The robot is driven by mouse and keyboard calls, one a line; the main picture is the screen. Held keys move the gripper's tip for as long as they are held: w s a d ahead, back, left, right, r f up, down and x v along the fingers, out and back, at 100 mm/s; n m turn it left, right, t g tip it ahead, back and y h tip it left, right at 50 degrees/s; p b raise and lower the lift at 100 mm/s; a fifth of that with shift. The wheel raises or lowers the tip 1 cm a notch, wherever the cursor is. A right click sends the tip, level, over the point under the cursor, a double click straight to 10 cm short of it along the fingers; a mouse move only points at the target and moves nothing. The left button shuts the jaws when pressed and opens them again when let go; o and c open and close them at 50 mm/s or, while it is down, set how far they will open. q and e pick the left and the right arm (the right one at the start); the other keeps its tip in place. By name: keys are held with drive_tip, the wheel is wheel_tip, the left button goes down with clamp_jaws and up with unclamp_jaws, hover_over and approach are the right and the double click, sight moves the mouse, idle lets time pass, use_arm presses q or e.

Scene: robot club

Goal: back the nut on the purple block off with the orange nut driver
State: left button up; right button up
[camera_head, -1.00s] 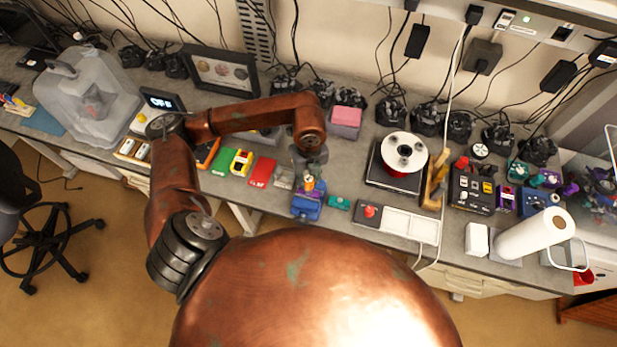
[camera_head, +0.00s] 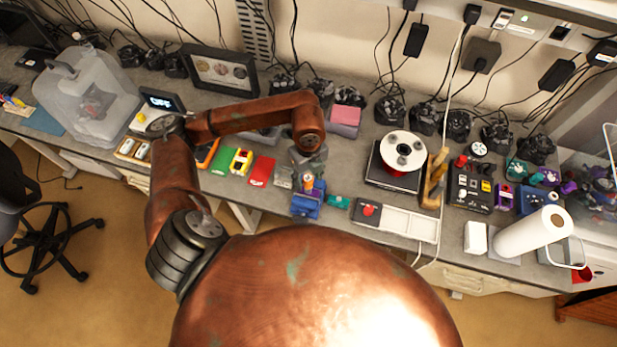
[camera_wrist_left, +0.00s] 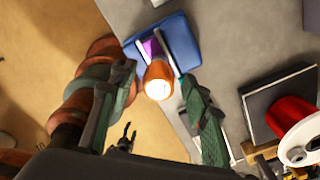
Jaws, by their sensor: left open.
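The orange nut driver (camera_head: 309,183) stands at the blue vise-like holder (camera_head: 306,209) near the bench's front edge. In the left wrist view the driver (camera_wrist_left: 158,82) shows nearly end-on, its pale round end facing the camera. The purple block (camera_wrist_left: 151,47) sits in the blue holder (camera_wrist_left: 182,40) just beyond the driver. The nut is hidden behind the driver. My left gripper (camera_head: 308,168) is above the driver. In the wrist view its fingers (camera_wrist_left: 159,73) are open, one on each side of the driver, with a visible gap to it.
A teal piece (camera_head: 339,202) lies right of the holder, beside a tray with a red knob (camera_head: 369,210). Red (camera_head: 262,171) and green (camera_head: 222,160) cards lie left. A spool (camera_head: 404,151) on a black base stands at right. The bench front edge is close.

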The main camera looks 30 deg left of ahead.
use_arm(q)
drive_tip(key=m+b, duration=0.2)
drive_tip(key=m, duration=0.1)
drive_tip(key=m+b, duration=0.3)
drive_tip(key=m, duration=0.1)
drive_tip(key=m+b, duration=0.3)
drive_tip(key=m, duration=0.1)
drive_tip(key=shift+f, duration=0.25)
drive_tip(key=shift+m+b, duration=0.45)
drive_tip(key=shift+m, duration=0.05)
drive_tip(key=shift+r+m, duration=0.25)
drive_tip(key=shift+m, duration=0.05)
drive_tip(key=shift+c, duration=0.4)
